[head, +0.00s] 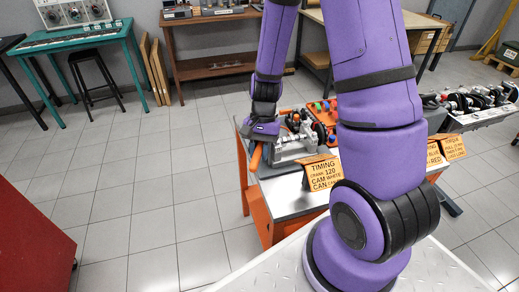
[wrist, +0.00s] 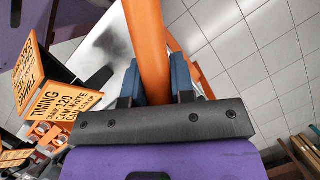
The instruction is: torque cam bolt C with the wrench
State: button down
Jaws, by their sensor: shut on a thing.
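The wrench shows as a thick orange handle (wrist: 147,35) that runs between the two blue fingers of my gripper (wrist: 155,82). My gripper is shut on it. In the head view my gripper (head: 260,133) is at the left edge of the work table, and the orange handle (head: 256,157) hangs out below it. The wrench's working end cannot be made out. A grey engine assembly (head: 292,150) stands on the table just right of my gripper. Cam bolt C cannot be told apart at this size, and my arm hides part of the table.
A timing sign (head: 322,174) stands at the table's front, with more orange signs (head: 452,148) to the right. An orange tray (head: 325,112) lies behind the engine. A bench with engine parts (head: 475,112) is at right. The floor left of the table is clear.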

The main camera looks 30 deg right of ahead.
jog(key=shift+f, duration=1.05)
dwell(1.3)
jog(key=shift+w+a, duration=0.1)
jog(key=shift+w, duration=0.05)
jog(key=shift+w+a+m, duration=0.45)
jog(key=shift+w+m, duration=0.1)
jog(key=shift+m, duration=0.05)
jog(key=shift+w+a+t, duration=0.15)
jog(key=shift+w+t, duration=0.05)
jog(key=shift+t, duration=0.1)
jog(key=shift+w+a+m, duration=0.35)
jog(key=shift+w+m, duration=0.15)
jog(key=shift+m, duration=0.1)
jog(key=shift+w, duration=0.2)
dwell(0.5)
jog(key=shift+w+a+m+t+y, duration=0.3)
jog(key=shift+w+a+m, duration=0.1)
jog(key=shift+w+m, duration=0.15)
jog(key=shift+w+a+m, duration=0.35)
jog(key=shift+w+m, duration=0.2)
jog(key=shift+w, duration=0.3)
dwell(1.9)
